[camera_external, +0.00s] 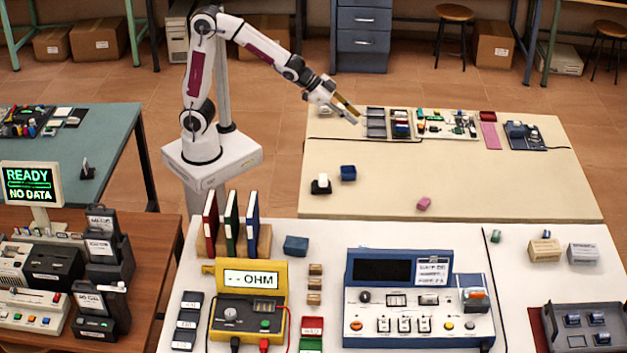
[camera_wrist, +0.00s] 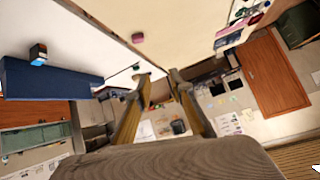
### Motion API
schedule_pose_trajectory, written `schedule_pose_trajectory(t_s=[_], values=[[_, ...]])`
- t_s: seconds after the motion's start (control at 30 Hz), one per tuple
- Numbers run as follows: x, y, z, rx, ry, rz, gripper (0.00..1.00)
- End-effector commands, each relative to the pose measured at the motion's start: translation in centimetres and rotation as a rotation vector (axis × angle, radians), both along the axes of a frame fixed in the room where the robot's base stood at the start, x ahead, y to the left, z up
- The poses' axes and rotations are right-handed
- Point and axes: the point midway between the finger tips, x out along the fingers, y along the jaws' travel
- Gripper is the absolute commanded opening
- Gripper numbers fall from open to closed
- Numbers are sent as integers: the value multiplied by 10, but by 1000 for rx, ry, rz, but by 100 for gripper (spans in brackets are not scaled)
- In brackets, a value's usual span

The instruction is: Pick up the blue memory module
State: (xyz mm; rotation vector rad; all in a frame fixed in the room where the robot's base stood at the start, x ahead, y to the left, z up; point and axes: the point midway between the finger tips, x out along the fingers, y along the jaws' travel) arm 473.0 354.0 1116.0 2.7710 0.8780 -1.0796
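Several blue items are in the external view, and I cannot tell for sure which is the blue memory module. A thin upright blue piece (camera_external: 252,218) stands beside a green one and a red one in a wooden holder (camera_external: 264,243) on the white table. A small blue block (camera_external: 348,172) lies on the beige table. Another blue block (camera_external: 296,246) lies right of the holder. My gripper (camera_external: 352,110) is over the back of the beige table, tilted, near a grey rack (camera_external: 376,124). In the wrist view its fingers (camera_wrist: 158,74) are apart with nothing between them.
A yellow ohm meter (camera_external: 248,305) and a blue-framed instrument (camera_external: 418,300) stand on the white table. A pink block (camera_external: 424,204) and a black-and-white item (camera_external: 321,184) lie on the beige table. Its front right is mostly clear.

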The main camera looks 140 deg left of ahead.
Motion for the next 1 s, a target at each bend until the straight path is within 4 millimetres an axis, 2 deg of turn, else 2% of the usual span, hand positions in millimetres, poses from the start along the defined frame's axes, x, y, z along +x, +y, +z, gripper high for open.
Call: schedule_pose_trajectory(t_s=[0.03,0.1,0.47,0.73,1.0], values=[[1,16,-7,3,-5,15,22],[3,36,-13,12,-18,29,22],[-3,138,-54,47,-85,89,22],[-23,207,-94,63,-141,126,22],[-56,268,-139,69,-202,158,22]])
